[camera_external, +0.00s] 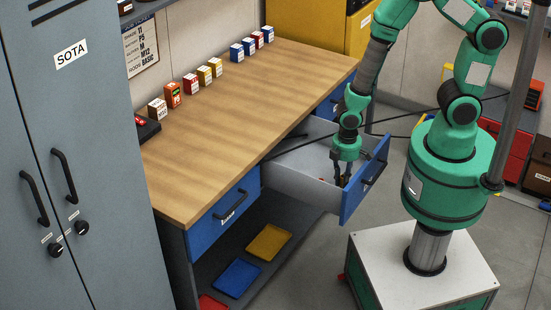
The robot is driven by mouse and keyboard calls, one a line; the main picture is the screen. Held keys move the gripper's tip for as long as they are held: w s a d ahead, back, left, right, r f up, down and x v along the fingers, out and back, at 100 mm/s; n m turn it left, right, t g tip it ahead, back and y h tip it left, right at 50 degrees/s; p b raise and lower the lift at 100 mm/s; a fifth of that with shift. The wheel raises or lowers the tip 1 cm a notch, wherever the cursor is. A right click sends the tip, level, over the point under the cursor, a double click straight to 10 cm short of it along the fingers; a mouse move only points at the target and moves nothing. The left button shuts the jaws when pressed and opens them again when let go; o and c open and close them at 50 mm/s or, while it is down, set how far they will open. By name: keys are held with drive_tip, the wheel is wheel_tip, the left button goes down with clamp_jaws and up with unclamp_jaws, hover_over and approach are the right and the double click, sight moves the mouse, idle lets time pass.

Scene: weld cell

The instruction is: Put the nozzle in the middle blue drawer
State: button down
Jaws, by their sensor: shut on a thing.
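The middle blue drawer (350,207) is pulled far out from under the workbench, its grey inside showing. My gripper (343,184) points down into the front end of this drawer, close behind the blue front panel. It is shut on a small brass-coloured thing between the fingertips, which looks like the nozzle. The fingers mostly hide it, and I cannot tell whether it touches the drawer floor. A tiny red spot shows in the drawer beside the fingers.
The wooden bench top (250,110) carries a row of small boxes along the wall. A left blue drawer (225,212) is shut. A yellow tray (269,242) and a blue tray (237,278) lie on the lower shelf. A grey locker (90,150) stands at left.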

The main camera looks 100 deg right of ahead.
drive_tip(key=shift+f, duration=0.15)
drive_tip(key=c, duration=1.6)
unclamp_jaws()
wheel_tip(320, 180, up, 12)
drive_tip(key=p, duration=0.3)
drive_tip(key=shift+r, duration=0.2)
